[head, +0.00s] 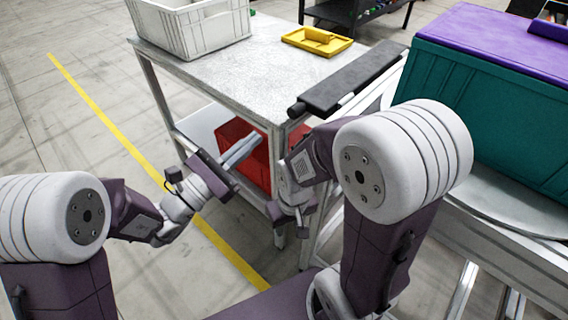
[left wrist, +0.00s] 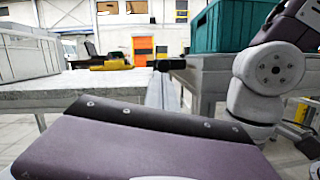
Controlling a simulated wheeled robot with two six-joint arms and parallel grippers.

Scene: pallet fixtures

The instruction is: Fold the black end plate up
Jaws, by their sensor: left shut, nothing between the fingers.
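The black end plate (head: 352,80) is a long dark panel in the head view. It lies roughly flat between the grey table and the teal crate, with a dark rounded end (head: 297,109) at its near left corner. My left gripper (head: 240,150) is shut and empty, below and left of that corner, apart from the plate. In the left wrist view my purple gripper housing fills the lower part and its fingertips are hidden; a dark end (left wrist: 172,64), seemingly the plate's, shows beyond. My right gripper (head: 292,215) hangs low in front of the table leg; its fingers are unclear.
The grey table (head: 225,75) carries a light grey crate (head: 192,28) and a yellow tray (head: 317,41). A red bin (head: 232,140) stands on the shelf below. A teal crate (head: 485,105) with a purple lid (head: 500,35) stands at the right on a metal frame.

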